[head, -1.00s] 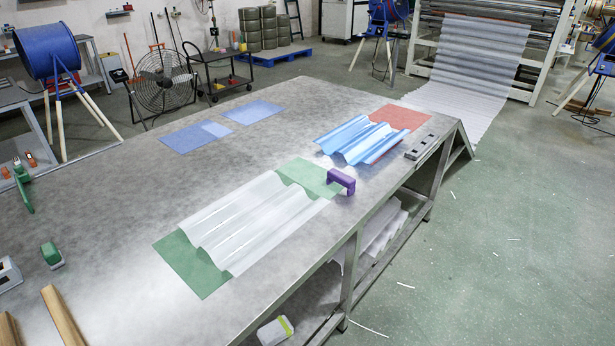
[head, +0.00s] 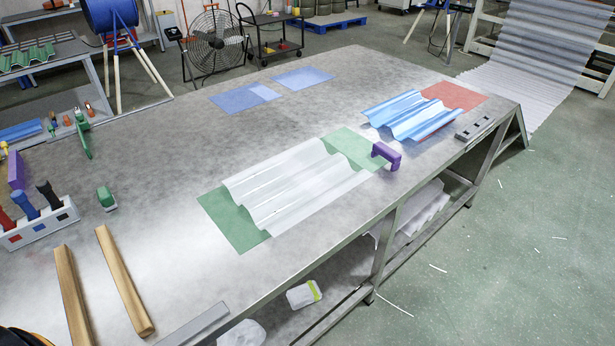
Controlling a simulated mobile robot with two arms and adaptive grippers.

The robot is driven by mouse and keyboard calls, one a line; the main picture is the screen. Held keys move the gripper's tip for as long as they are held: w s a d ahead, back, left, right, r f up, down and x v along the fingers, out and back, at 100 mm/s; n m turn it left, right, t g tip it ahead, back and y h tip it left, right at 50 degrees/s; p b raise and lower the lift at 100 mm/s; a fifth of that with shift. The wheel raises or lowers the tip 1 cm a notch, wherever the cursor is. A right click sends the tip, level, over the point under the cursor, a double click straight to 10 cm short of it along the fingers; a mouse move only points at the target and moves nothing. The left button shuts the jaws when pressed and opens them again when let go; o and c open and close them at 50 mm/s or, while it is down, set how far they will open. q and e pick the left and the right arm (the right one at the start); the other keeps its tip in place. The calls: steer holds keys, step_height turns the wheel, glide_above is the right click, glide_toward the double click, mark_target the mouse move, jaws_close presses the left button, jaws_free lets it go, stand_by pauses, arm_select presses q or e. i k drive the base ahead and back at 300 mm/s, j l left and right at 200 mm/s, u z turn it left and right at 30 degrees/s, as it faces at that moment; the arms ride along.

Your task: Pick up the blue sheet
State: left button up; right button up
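The blue sheet (head: 411,116) is a corrugated, wavy piece lying on the metal table (head: 330,225) toward its right side. It partly covers a flat red patch (head: 456,95). A clear, whitish corrugated sheet (head: 297,185) lies to its left, partly over a green patch (head: 236,221). Neither of my grippers shows in the head view.
A purple bracket-shaped tool (head: 387,155) stands between the two sheets. A grey slotted bar (head: 474,128) lies near the right edge. Two wooden bars (head: 123,281), a tool holder (head: 38,228) and a green block (head: 106,198) are at left. Flat blue patches (head: 303,77) lie at the back.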

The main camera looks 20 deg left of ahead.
mark_target(407, 115)
steer(key=u, duration=0.95)
steer(key=i+l+u, duration=0.2)
steer(key=l+u, duration=0.25)
steer(key=l, duration=0.25)
steer(key=i+l+u, duration=0.1)
steer(key=l+u, duration=0.3)
steer(key=l, duration=0.3)
steer(key=l+u, duration=0.45)
steer(key=l, duration=0.3)
